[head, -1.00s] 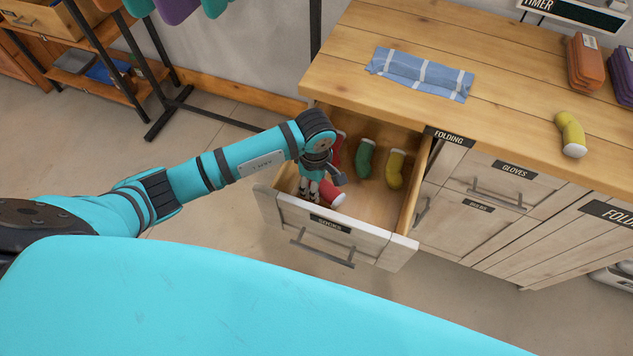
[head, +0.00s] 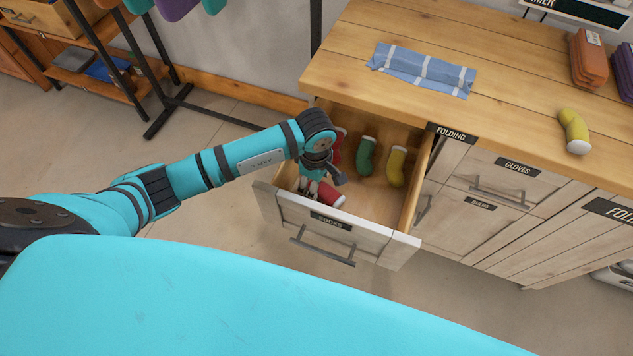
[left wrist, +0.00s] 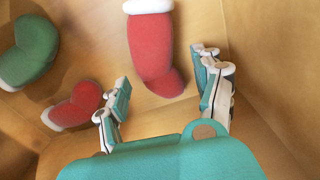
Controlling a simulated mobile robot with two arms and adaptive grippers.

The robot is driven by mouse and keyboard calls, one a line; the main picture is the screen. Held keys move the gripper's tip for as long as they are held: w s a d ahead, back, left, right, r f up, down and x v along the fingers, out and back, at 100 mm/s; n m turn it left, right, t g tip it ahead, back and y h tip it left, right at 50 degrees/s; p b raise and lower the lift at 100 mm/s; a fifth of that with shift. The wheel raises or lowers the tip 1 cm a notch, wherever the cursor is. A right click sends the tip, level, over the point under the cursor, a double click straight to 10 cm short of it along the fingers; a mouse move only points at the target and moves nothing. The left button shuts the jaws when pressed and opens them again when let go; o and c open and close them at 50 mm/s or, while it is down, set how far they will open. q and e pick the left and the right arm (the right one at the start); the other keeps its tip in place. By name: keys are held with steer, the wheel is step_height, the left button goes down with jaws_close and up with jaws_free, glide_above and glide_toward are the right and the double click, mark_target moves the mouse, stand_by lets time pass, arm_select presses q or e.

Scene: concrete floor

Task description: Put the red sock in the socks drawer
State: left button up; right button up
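The socks drawer (head: 345,238) is pulled open, its front labelled SOCKS. My left gripper (head: 311,188) reaches down into its front left part. A red sock (head: 323,195) with a white cuff lies in the drawer by the fingers; in the left wrist view this red sock (left wrist: 153,52) appears just beyond the fingertips. A second red sock (left wrist: 78,103) lies to the left, partly behind a finger. My right gripper is not in view.
A green sock (head: 365,157) and a yellow sock (head: 396,168) lie in the drawer. Another yellow sock (head: 574,132) lies on the wooden worktop (head: 500,100), with a blue striped cloth (head: 422,71). A rack (head: 120,65) stands at the left.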

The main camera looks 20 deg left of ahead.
arm_select(q)
steer(key=shift+r+p, duration=0.9)
steer(key=shift+r, duration=0.05)
step_height(320, 180, up, 11)
steer(key=b, duration=0.1)
steer(key=shift+s+r, duration=0.15)
